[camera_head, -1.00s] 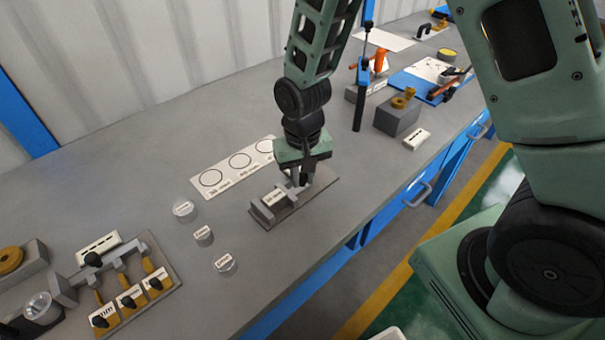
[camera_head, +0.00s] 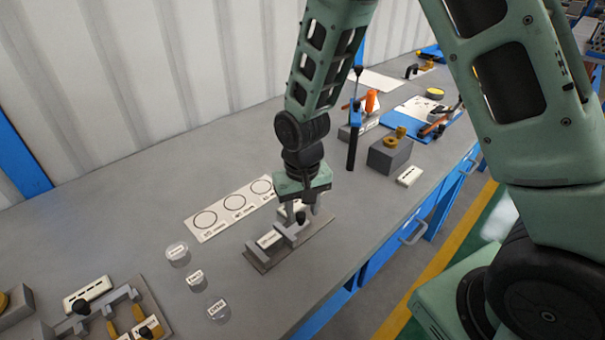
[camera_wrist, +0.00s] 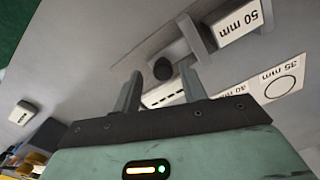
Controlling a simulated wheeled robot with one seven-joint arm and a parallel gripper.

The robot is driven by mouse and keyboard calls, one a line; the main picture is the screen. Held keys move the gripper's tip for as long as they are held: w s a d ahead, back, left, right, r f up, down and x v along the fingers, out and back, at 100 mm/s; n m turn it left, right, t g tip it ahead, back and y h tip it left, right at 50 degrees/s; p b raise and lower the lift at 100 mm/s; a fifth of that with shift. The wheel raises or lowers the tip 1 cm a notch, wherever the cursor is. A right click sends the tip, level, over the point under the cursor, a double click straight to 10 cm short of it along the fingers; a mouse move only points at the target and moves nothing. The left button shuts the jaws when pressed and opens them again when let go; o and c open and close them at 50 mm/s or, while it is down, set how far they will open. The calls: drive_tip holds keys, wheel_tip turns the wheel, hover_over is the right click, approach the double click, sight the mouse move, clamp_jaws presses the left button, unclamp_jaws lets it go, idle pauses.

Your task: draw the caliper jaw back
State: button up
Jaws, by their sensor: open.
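The caliper fixture is a grey plate (camera_head: 312,237) on the bench, with a grey jaw block (camera_head: 290,231) and a white label (camera_head: 268,239). Its black knob (camera_head: 300,217) stands close to my gripper (camera_head: 306,208). In the wrist view the knob (camera_wrist: 162,69) is just beyond the fingertips of my gripper (camera_wrist: 162,88), in line with the gap. The grey jaw (camera_wrist: 192,36) and the 50 mm label (camera_wrist: 238,22) lie beyond it. My gripper is open, with nothing visible between the fingers. I cannot tell whether a finger touches the knob.
A white card with printed circles (camera_head: 235,202) lies behind the fixture. Several clear labelled discs (camera_head: 196,278) are to its left. Another fixture (camera_head: 100,305) is at lower left. A grey block with brass parts (camera_head: 389,154) stands to the right. The bench front is clear.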

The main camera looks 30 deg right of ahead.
sight(302, 213)
wheel_tip(302, 213, up, 16)
idle(0.3)
drive_tip(key=shift+s+f, duration=0.1)
idle(0.3)
